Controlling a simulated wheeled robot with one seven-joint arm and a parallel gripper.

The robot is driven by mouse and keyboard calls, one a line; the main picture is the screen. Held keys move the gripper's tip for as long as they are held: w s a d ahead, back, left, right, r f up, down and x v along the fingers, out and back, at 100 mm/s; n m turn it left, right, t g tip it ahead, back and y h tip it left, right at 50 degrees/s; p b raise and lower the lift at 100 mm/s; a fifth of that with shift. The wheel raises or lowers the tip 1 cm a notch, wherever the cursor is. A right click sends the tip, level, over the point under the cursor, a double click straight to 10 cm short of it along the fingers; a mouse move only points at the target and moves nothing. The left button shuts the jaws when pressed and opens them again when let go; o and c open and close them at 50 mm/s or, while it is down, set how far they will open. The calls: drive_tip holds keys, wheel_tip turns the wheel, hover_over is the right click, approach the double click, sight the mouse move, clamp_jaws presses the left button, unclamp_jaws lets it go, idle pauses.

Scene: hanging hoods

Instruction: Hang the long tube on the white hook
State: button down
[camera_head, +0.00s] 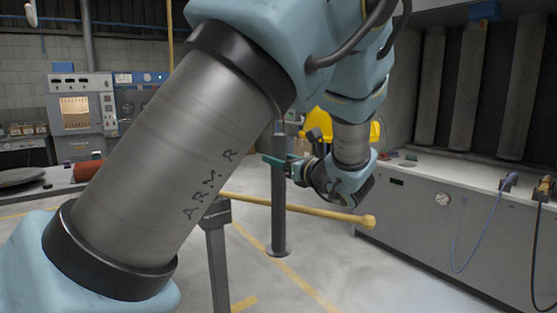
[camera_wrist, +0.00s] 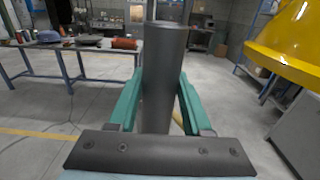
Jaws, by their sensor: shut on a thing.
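The long tube (camera_head: 279,205) is grey and hangs upright in my gripper (camera_head: 288,165), clear of the floor, with a wider flange at its lower end. In the wrist view the tube (camera_wrist: 163,65) stands between the two green fingers of my gripper (camera_wrist: 160,90), which are shut on it. A small white curved piece (camera_head: 32,14) hangs at the top left of the head view. It may be the white hook, but it is cut off by the frame edge. My arm hides much of the middle of the head view.
A yellow bar (camera_head: 310,210) with a rounded end passes near the tube. A yellow hood (camera_wrist: 295,40) is at the right of the wrist view. A grey cabinet (camera_head: 440,215) with hoses stands at right. A table (camera_wrist: 75,47) holds a red cylinder (camera_wrist: 124,44).

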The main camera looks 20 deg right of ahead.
drive_tip(key=shift+r+p, duration=1)
drive_tip(key=shift+r, duration=0.35)
drive_tip(key=shift+s, duration=0.1)
drive_tip(key=shift+s+d+p, duration=0.2)
drive_tip(key=shift+s+p, duration=0.15)
drive_tip(key=shift+s, duration=0.5)
drive_tip(key=shift+s+d+p, duration=0.15)
drive_tip(key=shift+s+p, duration=0.15)
drive_tip(key=shift+s, duration=0.5)
drive_tip(key=p, duration=0.4)
approach(283, 150)
drive_tip(key=shift+s+d+r, duration=0.15)
drive_tip(key=shift+s+d, duration=0.05)
drive_tip(key=shift+s, duration=0.6)
